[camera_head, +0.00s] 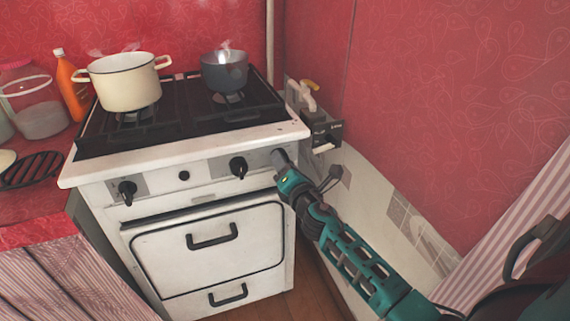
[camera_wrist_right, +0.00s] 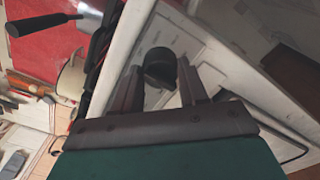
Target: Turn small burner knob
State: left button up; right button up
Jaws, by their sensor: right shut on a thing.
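A white stove (camera_head: 205,216) stands against the red wall. On its front panel are a black knob at the left (camera_head: 127,191), a small black button (camera_head: 184,175) and another black knob (camera_head: 238,167). My right gripper (camera_head: 279,157) is at the right end of this panel and hides what it holds in the head view. In the right wrist view a black round knob (camera_wrist_right: 158,66) sits between the two fingers of my right gripper (camera_wrist_right: 160,90), which is shut on it. My left gripper is in neither view.
A cream pot (camera_head: 125,82) and a dark grey pot (camera_head: 225,70) stand on the black hob. A counter (camera_head: 30,215) with an orange bottle (camera_head: 70,85) and a glass jar (camera_head: 38,115) is at the left. A wall tap (camera_head: 308,95) is right of the stove.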

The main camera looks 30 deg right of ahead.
jog(key=shift+n, duration=0.5)
jog(key=o, duration=1.1)
jog(key=shift+c, duration=0.2)
jog(key=v, duration=1.3)
jog(key=shift+w+r, duration=0.1)
